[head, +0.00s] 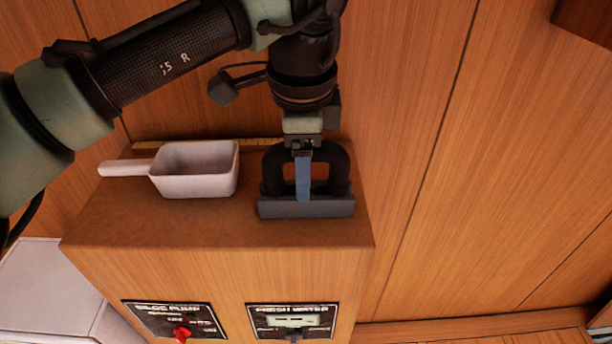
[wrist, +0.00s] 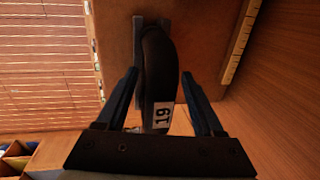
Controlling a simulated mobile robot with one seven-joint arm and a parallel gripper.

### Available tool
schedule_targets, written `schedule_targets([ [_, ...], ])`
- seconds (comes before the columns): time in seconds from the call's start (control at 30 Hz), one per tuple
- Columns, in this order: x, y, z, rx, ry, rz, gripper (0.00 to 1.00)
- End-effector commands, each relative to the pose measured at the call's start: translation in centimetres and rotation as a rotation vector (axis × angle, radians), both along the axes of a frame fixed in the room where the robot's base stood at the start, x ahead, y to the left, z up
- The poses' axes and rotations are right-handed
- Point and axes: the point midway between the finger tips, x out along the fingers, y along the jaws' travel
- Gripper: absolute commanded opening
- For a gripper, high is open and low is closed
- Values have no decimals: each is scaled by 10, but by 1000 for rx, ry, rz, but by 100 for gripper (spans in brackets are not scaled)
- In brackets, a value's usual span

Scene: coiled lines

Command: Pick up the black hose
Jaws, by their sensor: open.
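In the wrist view the hose (wrist: 157,70) runs up the middle and carries a white label reading 19. My gripper (head: 303,192) points down at the arch, and one blue finger shows in front of it. In the wrist view my gripper (wrist: 160,76) is open, with one finger on each side of the hose and gaps between. The far finger is hidden in the head view.
A pale scoop (head: 195,170) with a handle lies left of the hose on the wooden box (head: 215,226). The box front has two switch panels, one with a red knob (head: 181,333). A wood-panelled wall (head: 400,130) rises close behind.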

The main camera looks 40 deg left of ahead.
Motion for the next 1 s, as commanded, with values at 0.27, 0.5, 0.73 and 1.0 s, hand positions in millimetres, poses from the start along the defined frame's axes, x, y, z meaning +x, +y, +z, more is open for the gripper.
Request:
schedule_targets([
  [0.27, 0, 0, 1, 0, 0, -1, 55],
  [0.5, 0, 0, 1, 0, 0, -1, 11],
  [0.73, 0, 0, 0, 0, 1, -1, 0],
  [1.0, 0, 0, 2, 0, 0, -1, 0],
])
